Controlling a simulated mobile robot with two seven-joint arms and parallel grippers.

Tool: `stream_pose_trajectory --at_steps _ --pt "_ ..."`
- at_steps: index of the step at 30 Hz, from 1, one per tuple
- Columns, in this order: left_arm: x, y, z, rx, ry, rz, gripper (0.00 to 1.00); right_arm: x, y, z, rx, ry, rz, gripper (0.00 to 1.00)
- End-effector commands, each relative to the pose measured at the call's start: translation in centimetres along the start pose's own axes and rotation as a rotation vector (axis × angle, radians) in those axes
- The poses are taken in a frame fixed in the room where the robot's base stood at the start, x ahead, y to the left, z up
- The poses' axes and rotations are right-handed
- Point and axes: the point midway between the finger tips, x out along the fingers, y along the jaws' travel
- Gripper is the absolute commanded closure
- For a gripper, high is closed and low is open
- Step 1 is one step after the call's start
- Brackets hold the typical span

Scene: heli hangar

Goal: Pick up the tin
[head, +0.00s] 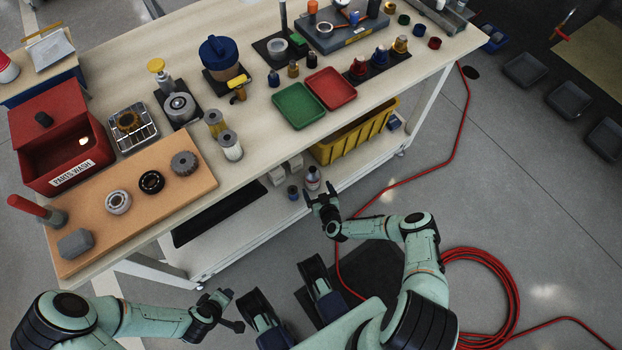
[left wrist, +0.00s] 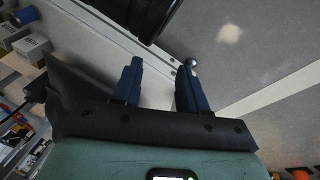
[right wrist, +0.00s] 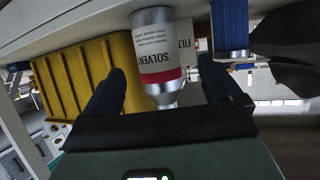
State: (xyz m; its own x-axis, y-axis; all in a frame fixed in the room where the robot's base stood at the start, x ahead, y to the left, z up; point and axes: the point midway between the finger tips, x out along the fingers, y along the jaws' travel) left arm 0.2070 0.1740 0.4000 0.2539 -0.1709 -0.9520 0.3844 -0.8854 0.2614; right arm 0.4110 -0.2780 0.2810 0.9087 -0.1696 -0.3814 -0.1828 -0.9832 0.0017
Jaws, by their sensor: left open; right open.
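The tin (head: 313,178) stands upright near the front edge of the lower shelf (head: 235,240). In the right wrist view the silver tin (right wrist: 155,45) has a white and red label reading "SOLVENT", and it appears between the two fingers. My right gripper (head: 322,196) is open, just in front of the tin; contact cannot be made out. My left gripper (head: 226,303) is open and empty, low and left of the shelf, well away from the tin. In the left wrist view its fingers (left wrist: 160,75) face the floor and a bench leg.
The workbench top (head: 255,110) overhangs the shelf. A red hose (head: 480,262) lies coiled on the floor.

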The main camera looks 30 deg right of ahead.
Motion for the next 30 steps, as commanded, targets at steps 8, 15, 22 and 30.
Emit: stream_pose_trajectory --at_steps 8,15,22,30 --pt "1.3 -1.1 0.4 -0.01 -0.013 -0.017 0.57 2.2 0.0 0.1 0.002 -0.001 -0.001 0.09" --pt "3.3 -3.4 3.4 -0.034 -0.106 -0.058 0.57 4.9 0.4 0.4 0.004 -0.001 0.001 0.09" --pt "4.2 -5.0 5.5 -0.053 -0.173 -0.088 0.57 6.9 0.3 0.3 0.002 -0.002 -0.001 0.09" --pt "4.1 -5.1 5.7 -0.055 -0.18 -0.091 0.57 7.0 0.3 0.1 0.002 -0.002 -0.001 0.09"
